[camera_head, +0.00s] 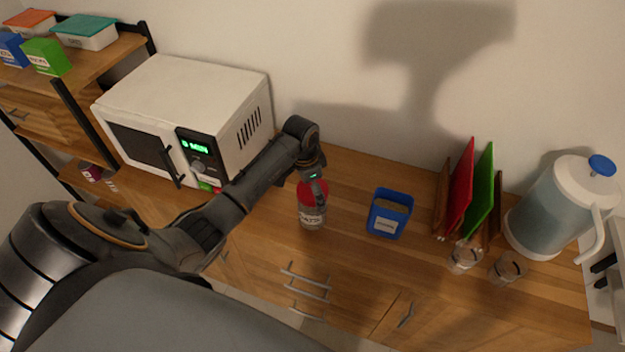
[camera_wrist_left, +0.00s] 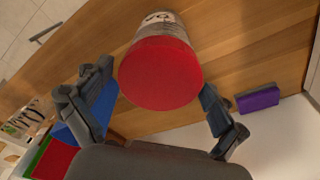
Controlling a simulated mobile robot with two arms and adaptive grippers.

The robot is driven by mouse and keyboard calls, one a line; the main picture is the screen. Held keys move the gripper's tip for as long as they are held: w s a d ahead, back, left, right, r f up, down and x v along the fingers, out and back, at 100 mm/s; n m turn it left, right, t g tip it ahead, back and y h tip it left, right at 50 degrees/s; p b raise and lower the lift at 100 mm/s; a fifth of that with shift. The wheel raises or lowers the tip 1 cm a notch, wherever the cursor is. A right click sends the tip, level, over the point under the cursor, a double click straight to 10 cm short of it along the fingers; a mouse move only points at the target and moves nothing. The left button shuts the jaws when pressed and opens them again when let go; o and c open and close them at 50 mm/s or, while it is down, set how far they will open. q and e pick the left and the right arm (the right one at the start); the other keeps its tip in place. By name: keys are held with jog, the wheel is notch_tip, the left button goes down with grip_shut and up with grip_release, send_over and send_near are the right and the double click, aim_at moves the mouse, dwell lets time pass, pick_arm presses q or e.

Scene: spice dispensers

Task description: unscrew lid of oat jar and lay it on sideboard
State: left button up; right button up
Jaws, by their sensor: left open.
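The oat jar (camera_head: 312,218) stands on the wooden sideboard (camera_head: 350,205), with a pale label on its front. Its red lid (camera_head: 311,194) is on the jar. My left gripper (camera_head: 314,180) is over the lid from above in the head view, its fingers hard to make out there. In the left wrist view, the red lid (camera_wrist_left: 160,73) faces the camera, and the two open fingers of my left gripper (camera_wrist_left: 155,85) are on either side of it. I cannot tell whether a finger touches it. My right gripper is not in view.
A white microwave (camera_head: 185,115) stands left of the jar. A blue container (camera_head: 390,213) is to its right, then upright red (camera_head: 461,190) and green boards (camera_head: 481,190), small glasses (camera_head: 464,259) and a large pitcher (camera_head: 550,210). Bare wood lies between jar and blue container.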

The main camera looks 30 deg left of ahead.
pick_arm(q)
jog(key=m, duration=0.4)
jog(key=m+g+b, duration=0.1)
jog(key=m+b, duration=0.1)
jog(key=m, duration=0.3)
jog(key=shift+a+f+h, duration=0.1)
jog(key=shift+h, duration=0.2)
jog(key=m+b, duration=0.1)
jog(key=m, duration=0.3)
jog(key=shift+w+b, duration=0.1)
jog(key=shift+b, duration=0.2)
jog(key=m+g+b, duration=0.1)
jog(key=m+b, duration=0.1)
jog(key=m, duration=0.3)
jog(key=shift+b, duration=0.4)
jog(key=m+b, duration=0.1)
jog(key=m, duration=0.3)
jog(key=shift+b, duration=0.4)
jog(key=shift+c, duration=0.2)
jog(key=c, duration=1)
jog(key=shift+o, duration=0.2)
